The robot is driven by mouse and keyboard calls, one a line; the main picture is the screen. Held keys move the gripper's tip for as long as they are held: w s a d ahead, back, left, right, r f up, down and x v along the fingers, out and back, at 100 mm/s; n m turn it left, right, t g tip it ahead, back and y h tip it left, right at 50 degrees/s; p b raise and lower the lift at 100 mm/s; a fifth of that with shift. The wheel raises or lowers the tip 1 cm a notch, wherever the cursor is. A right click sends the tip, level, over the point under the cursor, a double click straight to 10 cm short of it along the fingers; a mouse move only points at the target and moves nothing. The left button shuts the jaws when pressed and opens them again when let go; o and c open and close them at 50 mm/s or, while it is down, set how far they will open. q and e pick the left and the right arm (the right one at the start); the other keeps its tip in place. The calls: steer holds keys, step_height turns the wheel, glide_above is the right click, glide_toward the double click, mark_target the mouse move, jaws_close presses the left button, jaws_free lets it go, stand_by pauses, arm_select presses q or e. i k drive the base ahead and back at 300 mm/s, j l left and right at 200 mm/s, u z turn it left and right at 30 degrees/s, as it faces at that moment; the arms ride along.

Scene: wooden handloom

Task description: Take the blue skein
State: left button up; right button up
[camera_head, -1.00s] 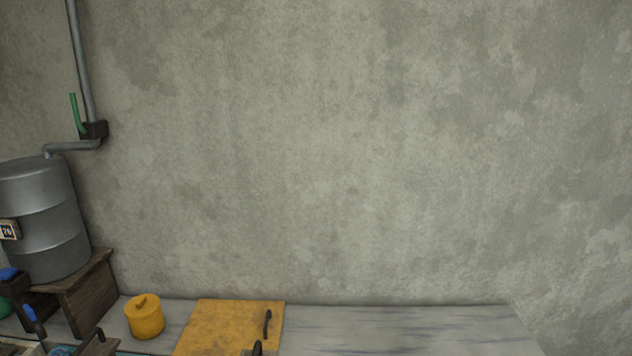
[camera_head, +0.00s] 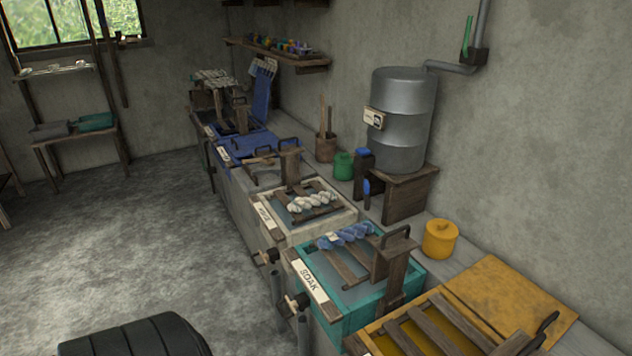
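A blue twisted skein (camera_head: 345,236) lies on the wooden slats at the far edge of the teal-rimmed tank (camera_head: 408,278) labelled SOAK. A white skein (camera_head: 313,202) lies on the slats of the pale tank (camera_head: 283,220) just beyond it. Neither of my grippers is in view. A dark rounded shape at the bottom left is too little shown to name.
A row of tanks runs along the right wall, with a blue tank (camera_head: 248,146) farther off and a yellow one (camera_head: 395,342) nearest. A metal drum (camera_head: 402,118) stands on a wooden stand (camera_head: 405,196). A yellow pot (camera_head: 440,239) sits nearby. The grey floor (camera_head: 120,240) at left is open.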

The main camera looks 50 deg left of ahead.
mark_target(327, 241)
steer(key=u, duration=1.35)
steer(key=i+j+z, duration=0.2)
steer(key=z, duration=0.25)
steer(key=i+j+z, duration=0.1)
steer(key=j+z, duration=0.3)
